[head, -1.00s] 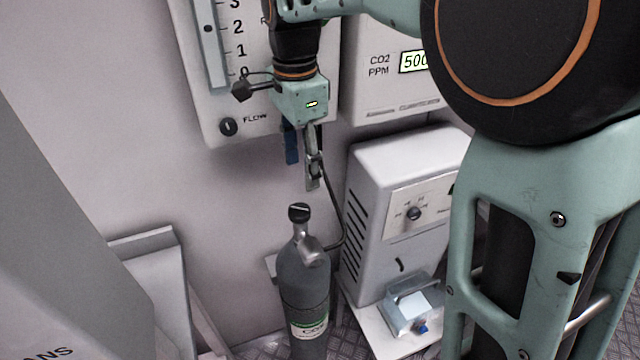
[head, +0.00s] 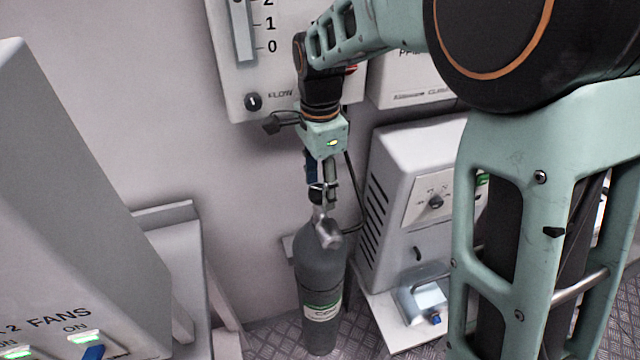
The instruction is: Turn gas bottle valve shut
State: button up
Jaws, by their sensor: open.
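A dark grey gas bottle (head: 322,272) with a green and white label stands upright on the floor against the wall. A metal valve fitting (head: 327,233) sits on its top. The black valve knob (head: 319,196) shows between the fingers of my gripper (head: 322,188), which points straight down over it. One finger is at each side of the knob. My gripper is open, and I cannot tell whether a finger touches the knob. The knob is partly hidden by the fingers.
A white box with a dial (head: 412,200) stands right of the bottle. A small blue-grey device (head: 424,296) sits on a white ledge. The flow panel (head: 240,95) hangs behind my gripper. A fans panel (head: 60,270) fills the left.

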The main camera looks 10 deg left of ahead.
jog(key=c, duration=1.2)
jog(key=shift+o, duration=0.2)
jog(key=shift+n, duration=0.4)
jog(key=n, duration=0.2)
jog(key=shift+r+n+p, duration=0.1)
jog(key=shift+n+p, duration=0.65)
jog(key=shift+n, duration=1.75)
jog(key=o, duration=1.2)
jog(key=shift+c, duration=0.2)
